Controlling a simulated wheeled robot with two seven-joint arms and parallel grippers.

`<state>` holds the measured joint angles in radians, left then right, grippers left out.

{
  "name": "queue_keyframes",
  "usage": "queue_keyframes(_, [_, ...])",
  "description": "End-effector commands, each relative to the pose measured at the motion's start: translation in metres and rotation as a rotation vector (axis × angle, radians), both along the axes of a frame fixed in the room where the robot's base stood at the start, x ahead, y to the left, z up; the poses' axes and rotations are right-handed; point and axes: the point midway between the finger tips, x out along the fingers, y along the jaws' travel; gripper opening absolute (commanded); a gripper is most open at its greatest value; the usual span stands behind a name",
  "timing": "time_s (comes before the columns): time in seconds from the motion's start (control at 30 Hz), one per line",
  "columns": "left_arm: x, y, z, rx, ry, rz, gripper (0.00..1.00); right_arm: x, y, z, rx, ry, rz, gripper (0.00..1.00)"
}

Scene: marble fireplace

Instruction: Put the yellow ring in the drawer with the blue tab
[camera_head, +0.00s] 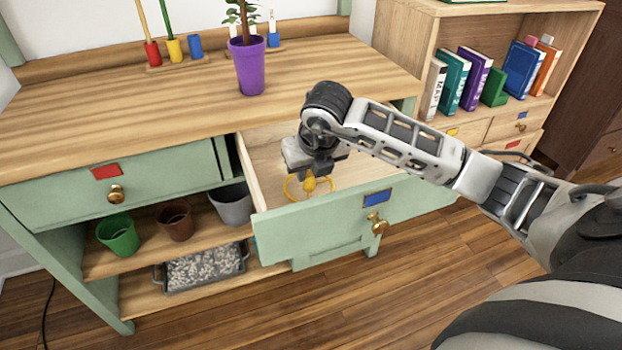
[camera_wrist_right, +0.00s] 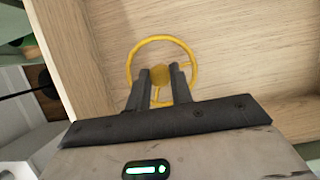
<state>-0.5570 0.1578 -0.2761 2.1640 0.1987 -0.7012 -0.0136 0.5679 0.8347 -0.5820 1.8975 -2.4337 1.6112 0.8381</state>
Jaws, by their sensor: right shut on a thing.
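The green drawer with the blue tab (camera_head: 377,198) is pulled open, and its pale wooden inside shows. My right gripper (camera_head: 310,176) is over the open drawer, pointing down. It is shut on the yellow ring (camera_head: 289,188). In the right wrist view, the ring (camera_wrist_right: 194,70) is a thin wheel with a hub and spokes, and the fingers (camera_wrist_right: 160,82) close on its middle. The drawer's inside (camera_wrist_right: 240,50) lies behind the ring. I cannot tell whether the ring touches the drawer's bottom. My left gripper is not in view.
A closed drawer with a red tab (camera_head: 107,171) is at left. A purple pot with a plant (camera_head: 251,68) stands on the desk top. Several pots and a tray of pebbles (camera_head: 205,268) sit on shelves below. A bookcase (camera_head: 404,35) stands at the right.

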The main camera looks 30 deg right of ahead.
Motion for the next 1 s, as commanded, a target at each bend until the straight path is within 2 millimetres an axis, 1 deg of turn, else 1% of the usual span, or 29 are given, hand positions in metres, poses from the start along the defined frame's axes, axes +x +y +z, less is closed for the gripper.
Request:
queue_keyframes(0.03, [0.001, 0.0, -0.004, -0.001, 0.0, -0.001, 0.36, -0.001, 0.0, -0.012, 0.001, 0.005, 0.0, 0.01])
queue_keyframes(0.13, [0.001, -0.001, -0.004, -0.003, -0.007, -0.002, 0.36, 0.0, 0.0, -0.023, 0.0, 0.002, 0.0, 0.01])
queue_keyframes(0.3, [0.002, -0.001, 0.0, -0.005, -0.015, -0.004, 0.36, 0.0, 0.0, -0.022, 0.0, 0.0, 0.0, 0.01])
queue_keyframes(0.43, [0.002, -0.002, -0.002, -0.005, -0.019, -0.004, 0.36, 0.0, 0.0, -0.024, 0.0, 0.0, 0.0, 0.01])
queue_keyframes(0.47, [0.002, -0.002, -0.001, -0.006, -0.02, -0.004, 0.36, 0.0, 0.0, -0.024, 0.0, 0.0, 0.0, 0.28])
queue_keyframes(0.5, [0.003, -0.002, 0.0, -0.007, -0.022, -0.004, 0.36, 0.0, 0.0, -0.023, 0.0, 0.0, 0.0, 0.39])
queue_keyframes(0.53, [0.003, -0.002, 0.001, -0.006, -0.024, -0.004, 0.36, 0.0, 0.0, -0.023, 0.0, 0.0, 0.0, 0.44])
queue_keyframes(0.77, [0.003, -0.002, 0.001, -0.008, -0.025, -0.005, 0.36, 0.0, 0.0, -0.023, 0.0, 0.0, 0.0, 0.44])
queue_keyframes(0.87, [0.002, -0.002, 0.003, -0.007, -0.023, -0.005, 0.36, 0.0, 0.0, -0.02, 0.0, -0.001, 0.0, 0.44])
queue_keyframes(0.97, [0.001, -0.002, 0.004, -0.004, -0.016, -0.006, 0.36, -0.004, 0.001, -0.009, -0.001, -0.003, 0.0, 0.44])
queue_keyframes(1.0, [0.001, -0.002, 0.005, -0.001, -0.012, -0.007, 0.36, -0.006, 0.001, -0.003, -0.001, -0.004, 0.0, 0.44])
